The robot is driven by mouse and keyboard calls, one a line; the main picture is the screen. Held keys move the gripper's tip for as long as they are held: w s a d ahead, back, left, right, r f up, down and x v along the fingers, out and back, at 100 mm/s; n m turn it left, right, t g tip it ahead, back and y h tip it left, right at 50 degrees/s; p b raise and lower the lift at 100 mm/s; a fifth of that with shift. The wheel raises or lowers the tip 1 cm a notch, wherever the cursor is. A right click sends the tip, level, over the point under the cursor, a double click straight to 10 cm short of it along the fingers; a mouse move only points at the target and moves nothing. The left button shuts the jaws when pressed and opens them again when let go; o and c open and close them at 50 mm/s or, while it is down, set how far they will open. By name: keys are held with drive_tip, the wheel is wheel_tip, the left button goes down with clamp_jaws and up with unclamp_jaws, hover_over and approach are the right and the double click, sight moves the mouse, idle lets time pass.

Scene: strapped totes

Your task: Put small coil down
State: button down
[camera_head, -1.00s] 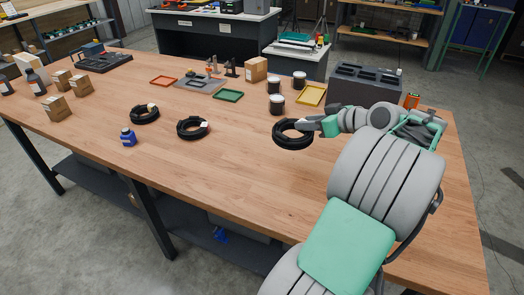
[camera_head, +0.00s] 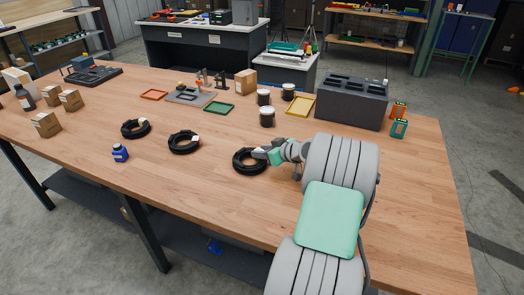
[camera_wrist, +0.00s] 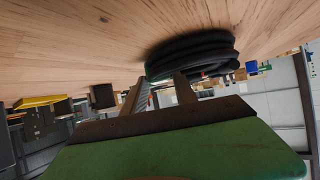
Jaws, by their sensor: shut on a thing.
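The small coil (camera_head: 237,163), a black ring of cable, is in my gripper (camera_head: 262,154) near the front middle of the wooden table. My gripper reaches it from the right and is shut on its right side. In the wrist view the coil (camera_wrist: 192,50) lies flat against or just off the wood, with a dark shadow beside it; I cannot tell if it touches. The wrist view also shows the fingers of my gripper (camera_wrist: 160,88) at the coil's edge. Part of the coil's right side is hidden by the gripper.
Two other black coils with white tags, a middle one (camera_head: 184,143) and a left one (camera_head: 135,129), lie to the left. Wood around the held coil is clear.

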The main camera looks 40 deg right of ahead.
drive_tip(key=c, duration=1)
unclamp_jaws()
drive_tip(key=shift+o, duration=0.2)
